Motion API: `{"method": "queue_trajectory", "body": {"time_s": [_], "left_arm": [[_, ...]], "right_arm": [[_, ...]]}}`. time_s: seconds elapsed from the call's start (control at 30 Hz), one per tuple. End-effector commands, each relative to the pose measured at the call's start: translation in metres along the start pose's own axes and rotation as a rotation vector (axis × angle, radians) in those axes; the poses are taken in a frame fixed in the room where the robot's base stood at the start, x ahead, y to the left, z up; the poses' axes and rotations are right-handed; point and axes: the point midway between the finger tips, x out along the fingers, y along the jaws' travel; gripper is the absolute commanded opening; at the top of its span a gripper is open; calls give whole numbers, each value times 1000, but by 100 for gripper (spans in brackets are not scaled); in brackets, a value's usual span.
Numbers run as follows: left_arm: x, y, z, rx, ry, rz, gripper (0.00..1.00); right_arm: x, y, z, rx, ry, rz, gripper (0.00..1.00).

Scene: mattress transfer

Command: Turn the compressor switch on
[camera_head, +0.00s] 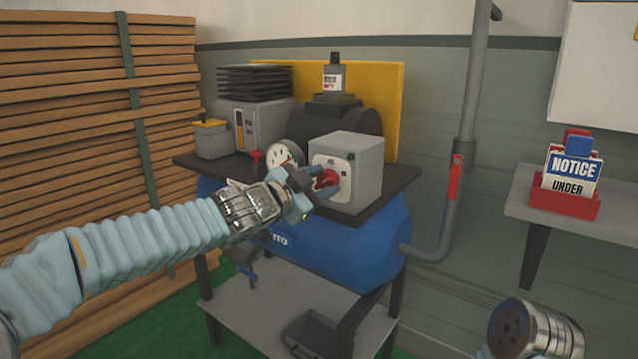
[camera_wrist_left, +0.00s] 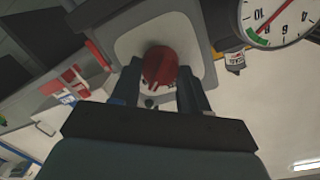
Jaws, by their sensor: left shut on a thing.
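The compressor switch is a red rotary knob (camera_head: 327,180) on the front plate of a grey box (camera_head: 362,165), which stands on the compressor's dark top. The knob also shows in the left wrist view (camera_wrist_left: 160,68). My left gripper (camera_head: 312,182) is at the knob, its two fingers on either side of it and shut on it. In the left wrist view the fingers (camera_wrist_left: 160,88) flank the red knob. The fingers hide part of the knob's plate, and I cannot read its position marks. Part of my right arm (camera_head: 530,330) shows at the lower right; its gripper is out of view.
A blue tank (camera_head: 345,255) lies under the compressor top. A pressure gauge (camera_head: 284,153) and a red valve (camera_head: 256,156) are left of the box. A pipe with a red lever (camera_head: 455,178) stands right. A shelf (camera_head: 525,208) holds notice signs. Stacked boards (camera_head: 80,120) fill the left.

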Motion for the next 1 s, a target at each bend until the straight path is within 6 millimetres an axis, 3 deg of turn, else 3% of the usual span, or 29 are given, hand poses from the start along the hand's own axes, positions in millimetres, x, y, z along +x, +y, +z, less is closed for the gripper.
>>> {"method": "queue_trajectory", "body": {"time_s": [0.4,0.97,1.0], "left_arm": [[0,2,0,194,-15,-2,14],[0,2,0,224,-17,-2,14],[0,2,0,224,-17,-2,49]], "right_arm": [[3,2,0,1,1,1,0],[3,2,0,1,1,1,0],[3,2,0,1,1,1,0]]}}
